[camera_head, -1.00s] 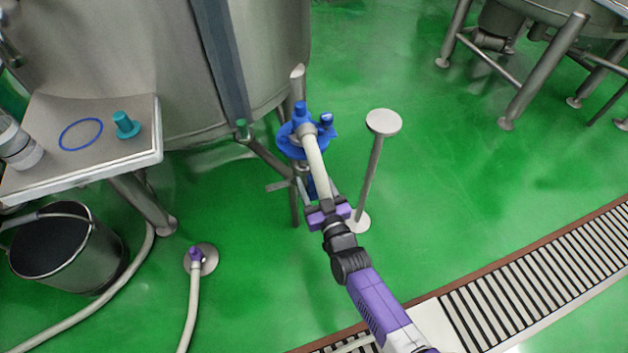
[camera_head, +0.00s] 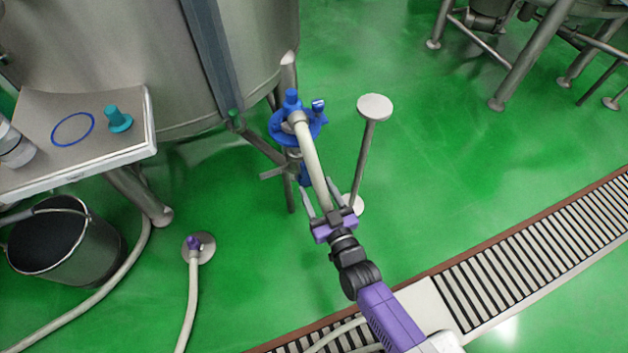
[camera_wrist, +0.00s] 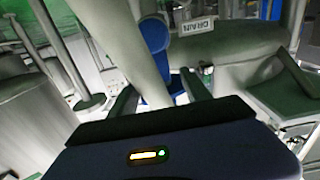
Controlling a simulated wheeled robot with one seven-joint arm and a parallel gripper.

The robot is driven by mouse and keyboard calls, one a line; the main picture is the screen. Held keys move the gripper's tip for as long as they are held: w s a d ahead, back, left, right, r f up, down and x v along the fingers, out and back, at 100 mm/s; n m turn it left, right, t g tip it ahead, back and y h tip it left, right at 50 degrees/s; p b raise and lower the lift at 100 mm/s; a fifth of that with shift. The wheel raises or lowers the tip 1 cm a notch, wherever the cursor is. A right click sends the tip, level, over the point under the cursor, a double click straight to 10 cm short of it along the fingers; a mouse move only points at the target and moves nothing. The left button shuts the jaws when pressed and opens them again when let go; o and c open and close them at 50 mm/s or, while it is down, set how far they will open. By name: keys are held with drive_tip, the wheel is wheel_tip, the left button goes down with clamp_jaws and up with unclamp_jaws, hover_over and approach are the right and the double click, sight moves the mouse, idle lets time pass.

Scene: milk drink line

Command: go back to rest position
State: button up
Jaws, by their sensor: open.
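My gripper (camera_head: 322,205) is open in the head view, its two fingers spread on either side of a pale hose (camera_head: 311,152). The hose runs up to a blue fitting (camera_head: 284,126) on the tank's outlet. In the wrist view the hose (camera_wrist: 139,50) passes between the fingers (camera_wrist: 160,98) up to the blue fitting (camera_wrist: 154,34). I cannot tell whether either finger touches the hose. The hose's lower part is partly hidden behind my gripper.
A round-topped post (camera_head: 375,107) stands close to the right of my gripper. The steel tank (camera_head: 150,50) is behind. A tray table (camera_head: 95,157) and bucket (camera_head: 62,238) are at left, with a floor hose (camera_head: 191,300). Green floor is open at right beyond the drain grate (camera_head: 540,245).

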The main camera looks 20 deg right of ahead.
idle(0.6)
drive_tip(key=s+d+r+g, duration=0.1)
drive_tip(key=s+r, duration=0.6)
drive_tip(key=s, duration=0.5)
drive_tip(key=s+d+r+g+p, duration=0.1)
drive_tip(key=s+r, duration=0.6)
drive_tip(key=s, duration=0.5)
drive_tip(key=s+d+r+g, duration=0.1)
drive_tip(key=s+r, duration=0.7)
drive_tip(key=s, duration=0.4)
wheel_tip(320, 180, up, 15)
drive_tip(key=p, duration=1.5)
drive_tip(key=shift+w+a, duration=0.15)
drive_tip(key=shift+w, duration=0.1)
